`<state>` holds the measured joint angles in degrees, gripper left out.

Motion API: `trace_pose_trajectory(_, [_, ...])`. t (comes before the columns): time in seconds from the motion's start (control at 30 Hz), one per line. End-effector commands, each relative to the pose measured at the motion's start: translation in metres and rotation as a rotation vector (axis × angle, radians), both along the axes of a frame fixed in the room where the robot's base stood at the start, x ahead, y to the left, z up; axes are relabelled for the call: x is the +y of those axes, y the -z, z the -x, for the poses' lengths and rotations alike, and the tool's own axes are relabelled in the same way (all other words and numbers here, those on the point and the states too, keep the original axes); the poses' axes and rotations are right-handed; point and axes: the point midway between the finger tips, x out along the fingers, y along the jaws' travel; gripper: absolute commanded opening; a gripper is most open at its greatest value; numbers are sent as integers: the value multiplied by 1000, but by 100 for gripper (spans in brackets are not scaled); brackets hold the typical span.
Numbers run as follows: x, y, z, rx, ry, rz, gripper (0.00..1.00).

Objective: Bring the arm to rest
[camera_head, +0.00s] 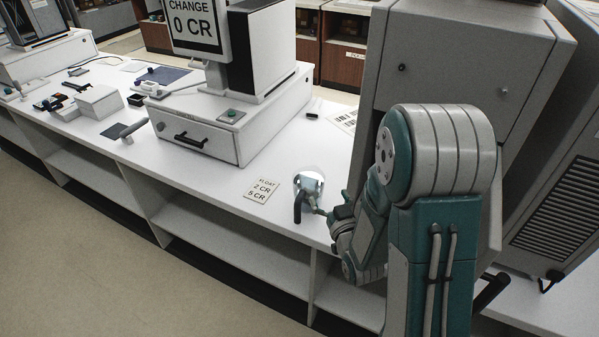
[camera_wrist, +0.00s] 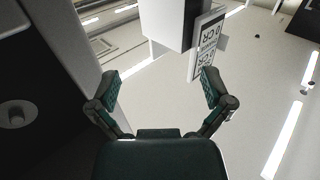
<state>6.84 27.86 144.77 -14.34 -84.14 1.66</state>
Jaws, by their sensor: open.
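My arm, teal and grey, stands at the right of the head view, its forearm folded down and to the left. My gripper (camera_head: 320,208) is over the front part of the white counter (camera_head: 225,190), right of the small price card (camera_head: 262,189). In the wrist view my gripper (camera_wrist: 158,90) has its two fingers wide apart, with nothing between them. A small pale, shiny round thing (camera_head: 310,182) shows at the gripper in the head view; I cannot tell what it is.
A till drawer (camera_head: 205,140) with a "CHANGE 0 CR" sign (camera_head: 195,25) stands left of the gripper; the sign (camera_wrist: 207,47) appears upside down in the wrist view. A large grey machine (camera_head: 465,60) stands close behind my arm. Several small items lie on the counter's left part.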

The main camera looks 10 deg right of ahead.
Motion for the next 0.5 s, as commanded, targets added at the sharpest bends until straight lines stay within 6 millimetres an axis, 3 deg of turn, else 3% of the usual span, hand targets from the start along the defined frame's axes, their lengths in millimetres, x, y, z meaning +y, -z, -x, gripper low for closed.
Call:
trace_pose_trajectory(0.2, [0,-4,-2,14,3,7,100])
trace_pose_trajectory(0.5, [-4,-37,-3,214,53,75,100])
